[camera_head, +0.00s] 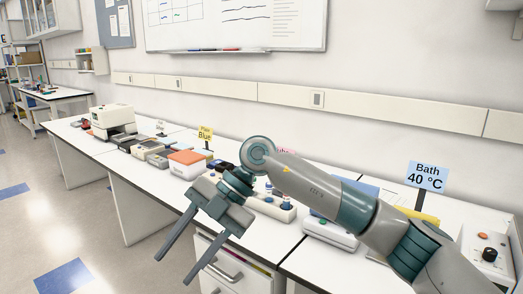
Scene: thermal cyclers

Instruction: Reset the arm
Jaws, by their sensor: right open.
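My right arm (345,200) comes in from the lower right and reaches across the view above the bench. Its gripper (172,270) points down and to the left, in front of the bench's front edge. Its two fingers are apart, with nothing between them. The arm hides part of the bench top and some of the equipment behind it. My left gripper does not show.
A white bench (150,176) runs along the wall with a white cycler-like machine (113,121), an orange-topped box (187,164) and a yellow "Blue" sign (206,133). A "Bath 40 °C" sign (427,176) stands at right. Open floor (60,235) lies at left.

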